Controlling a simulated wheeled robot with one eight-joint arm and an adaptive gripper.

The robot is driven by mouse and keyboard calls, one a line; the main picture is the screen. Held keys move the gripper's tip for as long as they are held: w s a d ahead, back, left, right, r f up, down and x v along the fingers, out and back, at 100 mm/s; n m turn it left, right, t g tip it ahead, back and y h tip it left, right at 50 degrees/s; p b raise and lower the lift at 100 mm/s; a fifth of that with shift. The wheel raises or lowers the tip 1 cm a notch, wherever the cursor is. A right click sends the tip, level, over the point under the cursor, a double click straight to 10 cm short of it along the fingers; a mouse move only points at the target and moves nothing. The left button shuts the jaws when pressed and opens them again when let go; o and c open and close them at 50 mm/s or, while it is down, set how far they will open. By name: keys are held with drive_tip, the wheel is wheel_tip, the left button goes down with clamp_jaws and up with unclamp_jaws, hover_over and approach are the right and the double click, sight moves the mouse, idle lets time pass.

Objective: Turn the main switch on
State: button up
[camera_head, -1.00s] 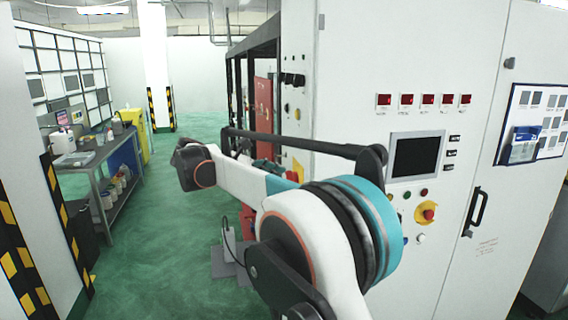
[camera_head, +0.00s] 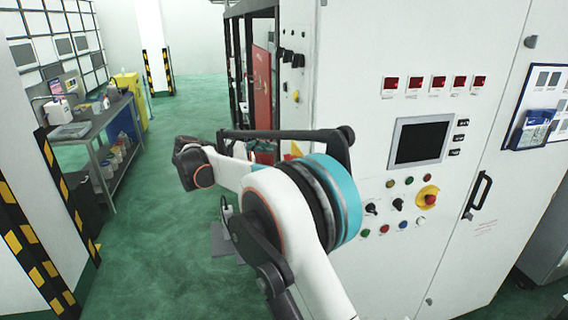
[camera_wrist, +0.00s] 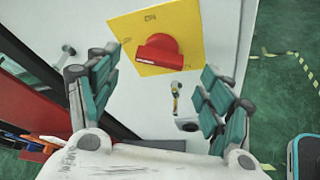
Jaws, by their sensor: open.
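The main switch is a red rotary handle (camera_wrist: 158,52) on a square yellow plate (camera_wrist: 128,28), fixed to a pale cabinet side in the wrist view. The red handle lies roughly crosswise in that picture. My gripper (camera_wrist: 158,85) is open and empty. Its two teal-padded fingers stand left and right of the handle, apart from it as far as I can tell. In the head view my arm hides most of the switch area and I cannot make out the gripper. A small yellow patch (camera_head: 296,149) shows just above my arm there.
The white cabinet front (camera_head: 355,70) carries a dark screen (camera_head: 420,141), several buttons and a red emergency stop (camera_head: 430,199) on yellow. A small key-like part (camera_wrist: 176,95) sits below the switch. A workbench (camera_head: 100,140) stands left.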

drive_tip(key=shift+x, duration=2.4)
drive_tip(key=c, duration=1.1)
